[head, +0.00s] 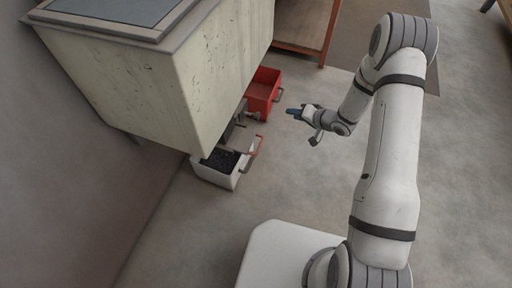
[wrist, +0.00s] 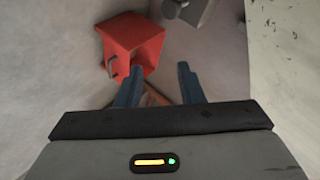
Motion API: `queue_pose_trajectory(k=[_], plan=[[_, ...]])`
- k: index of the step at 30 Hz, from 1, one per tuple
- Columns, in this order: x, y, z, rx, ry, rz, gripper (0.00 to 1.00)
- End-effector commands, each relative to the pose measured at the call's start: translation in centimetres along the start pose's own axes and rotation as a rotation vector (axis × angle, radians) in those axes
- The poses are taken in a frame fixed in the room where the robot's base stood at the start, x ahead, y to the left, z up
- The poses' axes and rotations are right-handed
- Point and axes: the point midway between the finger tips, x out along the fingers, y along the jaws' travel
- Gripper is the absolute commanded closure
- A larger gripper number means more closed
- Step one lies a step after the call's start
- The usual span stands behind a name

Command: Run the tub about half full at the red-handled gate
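A pale tub (head: 235,180) stands under the near end of the hopper in the head view, with dark pellets (head: 221,160) inside. The hopper hides part of it, and the exact fill level is hard to tell. The red gate handle (head: 257,145) sticks out from under the hopper, just above and right of this tub. My gripper (head: 291,112) is to the right of the hopper, apart from the handle and touching nothing I can see. In the wrist view its two blue fingers (wrist: 160,72) stand apart with nothing clearly held.
A red box-like tub (head: 262,91) stands farther back beside the hopper (head: 170,80); it also shows in the wrist view (wrist: 132,42). Another grey gate fitting (head: 252,115) is near it. A wooden bench (head: 303,30) stands behind. The floor on the right is clear.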

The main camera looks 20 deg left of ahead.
Motion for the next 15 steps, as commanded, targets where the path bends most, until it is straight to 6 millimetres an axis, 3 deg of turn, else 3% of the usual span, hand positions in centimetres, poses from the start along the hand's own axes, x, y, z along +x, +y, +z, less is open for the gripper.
queue_pose_trajectory(k=[1,6,9,15], plan=[[2.1,1.3,3.0,0.055,-0.045,-0.076,0.66],[4.9,2.0,9.8,0.227,-0.174,-0.295,0.66],[5.4,2.1,12.3,0.299,-0.23,-0.375,0.66],[6.1,1.9,14.2,0.356,-0.276,-0.437,0.66]])
